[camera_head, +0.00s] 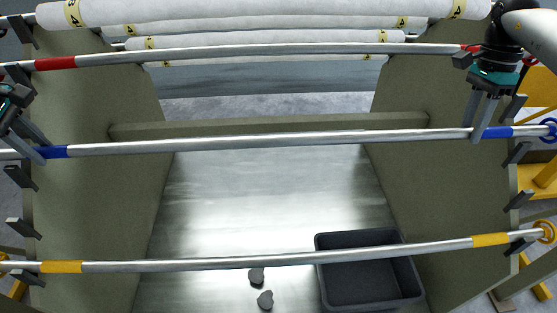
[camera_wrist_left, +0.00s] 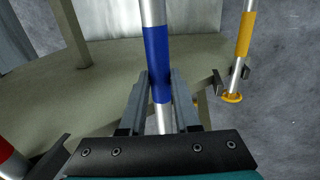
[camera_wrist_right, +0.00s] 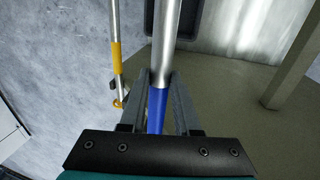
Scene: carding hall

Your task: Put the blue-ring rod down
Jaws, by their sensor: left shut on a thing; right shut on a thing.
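The blue-ring rod (camera_head: 280,143) is a long metal bar with a blue band near each end. It spans the gap between two side panels. My left gripper (camera_head: 36,154) is shut on it at the left blue band, which also shows in the left wrist view (camera_wrist_left: 156,55). My right gripper (camera_head: 479,134) is shut on it just inside the right blue band, seen also in the right wrist view (camera_wrist_right: 157,108). The rod shows above a left hook (camera_head: 20,177) and a right hook (camera_head: 517,153); I cannot tell whether it touches any hook.
A red-ring rod (camera_head: 250,54) lies behind and a yellow-ring rod (camera_head: 280,257) in front, both across the panels (camera_head: 75,130). White rolls (camera_head: 270,12) are at the back. A dark bin (camera_head: 367,240) and dark lumps (camera_head: 265,300) are below. More hooks (camera_head: 518,200) line the panels.

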